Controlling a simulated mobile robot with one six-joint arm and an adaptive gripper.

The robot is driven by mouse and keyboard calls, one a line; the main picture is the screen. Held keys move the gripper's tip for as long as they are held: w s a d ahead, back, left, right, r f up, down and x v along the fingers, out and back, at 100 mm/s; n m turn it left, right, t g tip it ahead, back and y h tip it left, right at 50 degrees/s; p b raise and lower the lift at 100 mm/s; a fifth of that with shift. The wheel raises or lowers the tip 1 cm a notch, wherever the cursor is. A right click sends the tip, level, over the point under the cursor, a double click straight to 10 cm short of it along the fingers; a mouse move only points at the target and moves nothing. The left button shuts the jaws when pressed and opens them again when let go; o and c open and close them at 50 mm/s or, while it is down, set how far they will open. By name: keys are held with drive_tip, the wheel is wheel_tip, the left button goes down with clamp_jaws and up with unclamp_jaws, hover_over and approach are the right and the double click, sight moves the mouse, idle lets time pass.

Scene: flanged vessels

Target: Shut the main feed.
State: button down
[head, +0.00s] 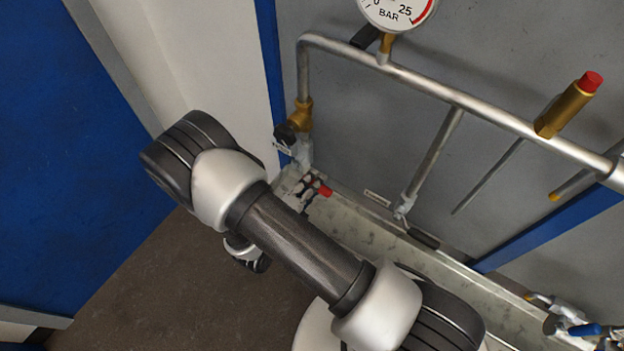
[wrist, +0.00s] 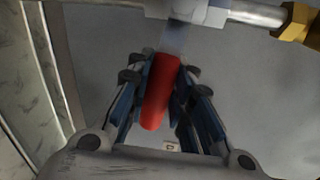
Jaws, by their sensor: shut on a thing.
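A red valve lever (wrist: 160,92) stands between the fingers of my gripper (wrist: 160,95) in the wrist view. The fingers are closed on it from both sides. The lever's far end meets a metal valve body (wrist: 198,10) on a silver pipe. In the head view, a small part of the red lever (head: 326,191) shows beside my gripper (head: 310,188), low at the left end of the pipework. My arm and gripper cover part of this valve. A label (head: 282,148) is nearby, too small to read.
A silver pipe (head: 460,98) runs along the grey panel with a pressure gauge (head: 398,10) and a red-capped brass fitting (head: 565,108). A grey trough (head: 365,232) lies below. A blue-handled valve (head: 585,329) is at lower right. A blue wall (head: 60,150) stands left.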

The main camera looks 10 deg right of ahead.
drive_tip(key=shift+r+n+p, duration=0.45)
drive_tip(key=shift+n, duration=0.15)
drive_tip(key=c, duration=1.4)
unclamp_jaws()
drive_tip(key=shift+s, duration=0.1)
drive_tip(key=v, duration=1.2)
drive_tip(key=shift+a+r, duration=0.15)
drive_tip(key=shift+a, duration=0.05)
drive_tip(key=shift+w, duration=0.2)
